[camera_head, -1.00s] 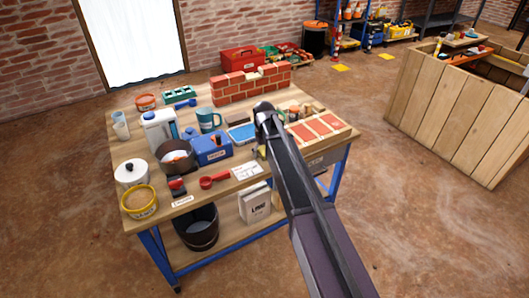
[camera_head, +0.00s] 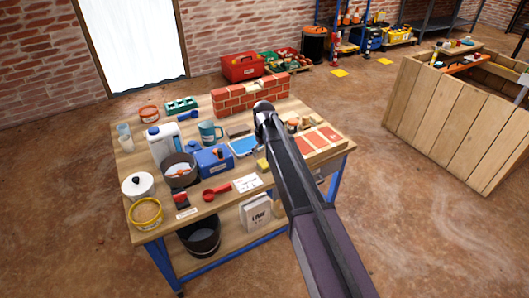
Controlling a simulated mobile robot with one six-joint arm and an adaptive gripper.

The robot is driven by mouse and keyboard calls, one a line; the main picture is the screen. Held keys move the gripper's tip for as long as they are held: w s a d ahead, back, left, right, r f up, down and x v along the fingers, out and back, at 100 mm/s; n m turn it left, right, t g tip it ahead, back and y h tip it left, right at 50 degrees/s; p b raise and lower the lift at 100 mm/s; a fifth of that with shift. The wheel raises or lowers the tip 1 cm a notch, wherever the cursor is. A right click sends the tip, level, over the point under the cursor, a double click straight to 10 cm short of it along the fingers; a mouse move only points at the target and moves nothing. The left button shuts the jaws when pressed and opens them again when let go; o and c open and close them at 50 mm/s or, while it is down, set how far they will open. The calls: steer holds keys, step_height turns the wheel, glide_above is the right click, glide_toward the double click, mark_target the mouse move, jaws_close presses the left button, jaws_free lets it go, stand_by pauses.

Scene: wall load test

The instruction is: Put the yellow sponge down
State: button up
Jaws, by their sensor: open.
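The yellow sponge (camera_head: 263,164) is a small yellow block on the workbench (camera_head: 219,247), just left of my arm and above the white card in the picture. Part of it may be hidden by my arm. My dark arm reaches up from the bottom right over the bench, ending in a rounded dark joint. My gripper's fingers do not show; the arm hides what is below it.
A blue box (camera_head: 213,160), a blue tray (camera_head: 243,146), a white card (camera_head: 248,183) and a red scoop (camera_head: 216,193) crowd the bench near the sponge. A brick wall piece (camera_head: 235,100) stands behind. A brick panel (camera_head: 322,139) lies right.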

mark_target(264, 163)
steer(key=shift+r+p, duration=2.3)
steer(key=shift+r, duration=0.35)
steer(key=shift+d, duration=0.1)
steer(key=s+d+m, duration=0.6)
steer(key=s+d, duration=1.7)
steer(key=s, duration=0.3)
steer(key=shift+m, duration=0.4)
step_height(264, 163, up, 17)
steer(key=p, duration=1.7)
